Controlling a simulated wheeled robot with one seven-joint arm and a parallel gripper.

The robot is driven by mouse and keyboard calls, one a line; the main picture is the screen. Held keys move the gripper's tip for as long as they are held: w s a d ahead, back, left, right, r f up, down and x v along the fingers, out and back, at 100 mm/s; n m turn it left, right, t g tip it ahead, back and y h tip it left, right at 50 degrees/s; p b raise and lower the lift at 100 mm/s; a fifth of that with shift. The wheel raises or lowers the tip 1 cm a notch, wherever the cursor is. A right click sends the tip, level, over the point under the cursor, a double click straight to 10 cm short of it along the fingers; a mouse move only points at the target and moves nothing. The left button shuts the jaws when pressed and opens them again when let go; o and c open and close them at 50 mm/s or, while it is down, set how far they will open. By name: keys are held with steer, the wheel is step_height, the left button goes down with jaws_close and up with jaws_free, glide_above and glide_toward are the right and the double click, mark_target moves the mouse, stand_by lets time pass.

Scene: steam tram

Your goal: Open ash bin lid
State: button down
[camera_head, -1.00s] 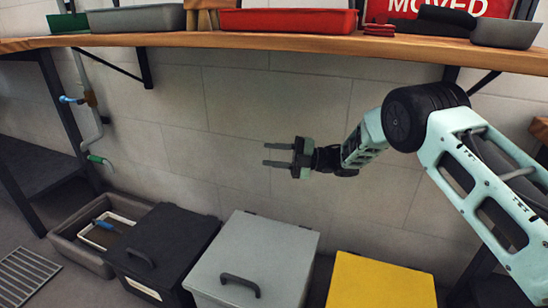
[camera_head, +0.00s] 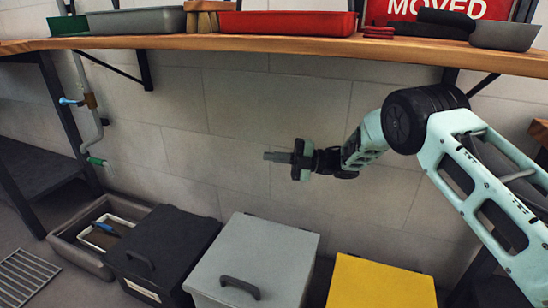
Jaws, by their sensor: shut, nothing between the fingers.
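Three lidded bins stand in a row on the floor below the shelf: a black bin (camera_head: 165,245), a grey bin (camera_head: 268,250) and a yellow bin (camera_head: 380,285). No label readable here tells which is the ash bin. The black and grey lids are down, each with a dark handle near its front edge. The yellow lid looks flat and down, its front cut off by the picture. My gripper (camera_head: 268,157) is shut and empty, pointing left in front of the wall. It is above the bins, clear of them and of their handles.
A wooden shelf (camera_head: 270,41) runs overhead with a red tray (camera_head: 287,23), grey trays and a brush. An open grey tub (camera_head: 72,252) stands left of the black bin, near a floor grate (camera_head: 24,278). A pipe with valves (camera_head: 97,140) runs down the left wall.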

stand_by(0.8)
steer(key=c, duration=1.5)
jaws_free()
steer(key=shift+o, duration=0.2)
steer(key=d+f+p, duration=0.1)
steer(key=d+p, duration=0.2)
steer(key=d, duration=0.9)
steer(key=shift+f+p, duration=0.25)
steer(key=shift+p, duration=0.15)
steer(key=shift+s, duration=0.1)
jaws_close()
